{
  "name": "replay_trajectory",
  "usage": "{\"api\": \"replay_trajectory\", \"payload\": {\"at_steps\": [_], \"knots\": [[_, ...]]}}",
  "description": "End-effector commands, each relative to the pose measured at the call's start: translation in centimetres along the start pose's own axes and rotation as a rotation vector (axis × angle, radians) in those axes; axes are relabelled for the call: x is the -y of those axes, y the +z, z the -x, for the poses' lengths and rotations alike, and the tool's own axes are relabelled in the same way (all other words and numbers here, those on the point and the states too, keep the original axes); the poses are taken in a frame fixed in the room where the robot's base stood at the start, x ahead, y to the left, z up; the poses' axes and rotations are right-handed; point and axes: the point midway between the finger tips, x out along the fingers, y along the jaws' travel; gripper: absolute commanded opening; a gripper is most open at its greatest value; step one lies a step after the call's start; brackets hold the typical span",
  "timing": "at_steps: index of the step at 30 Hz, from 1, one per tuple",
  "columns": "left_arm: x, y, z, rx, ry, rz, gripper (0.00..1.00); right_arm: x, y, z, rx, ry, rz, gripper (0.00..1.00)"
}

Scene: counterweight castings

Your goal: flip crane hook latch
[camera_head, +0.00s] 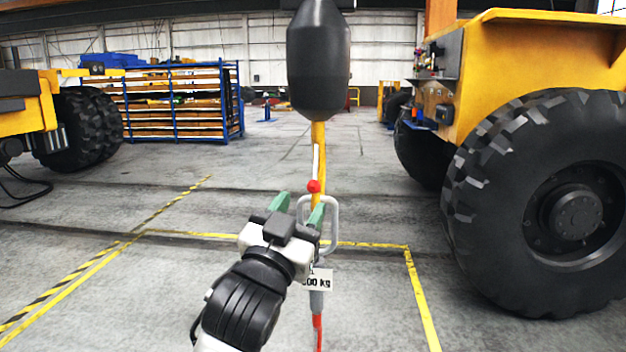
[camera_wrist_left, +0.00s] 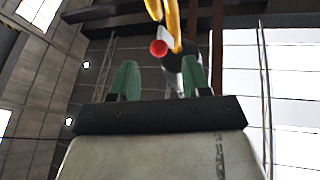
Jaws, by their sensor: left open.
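The crane hook (camera_head: 319,136) is yellow and hangs below a large black block (camera_head: 318,60) in the middle of the head view. A thin white latch (camera_head: 316,160) with a red knob (camera_head: 314,186) runs along the hook. My left gripper (camera_head: 298,207) is open, its green fingers pointing up, just below and left of the knob. In the left wrist view, the red knob (camera_wrist_left: 158,47) shows above and between the fingertips (camera_wrist_left: 159,75), with the yellow hook (camera_wrist_left: 175,22) behind it. Nothing is between the fingers. My gripper hides part of the lower hook area. My right gripper is not in view.
A large-wheeled yellow vehicle (camera_head: 530,70) stands at right. A blue rack (camera_head: 240,100) is far behind. Floor left of the hook is clear.

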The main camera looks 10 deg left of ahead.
Motion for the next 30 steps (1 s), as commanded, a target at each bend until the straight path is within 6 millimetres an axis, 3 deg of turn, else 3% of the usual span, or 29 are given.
{"api": "replay_trajectory", "payload": {"at_steps": [3,9,21,23,30], "knots": [[0.1,-0.3,-2.5,0.001,0.0,-0.001,0.48,0.3,-0.4,1.0,-0.005,-0.004,0.0,0.43],[0.0,-0.1,-5.1,0.001,0.0,-0.001,0.48,0.9,-0.6,1.7,-0.008,-0.012,-0.001,0.43],[0.0,0.1,-5.9,0.001,0.0,0.0,0.48,1.0,-0.8,1.8,-0.01,-0.013,0.0,0.43],[0.0,0.1,-5.9,0.001,0.0,0.0,0.41,0.9,-0.7,1.8,-0.01,-0.012,0.0,0.43],[0.0,0.1,-5.9,0.001,0.0,0.0,0.05,0.5,-0.7,1.8,-0.009,-0.007,0.001,0.43]]}}
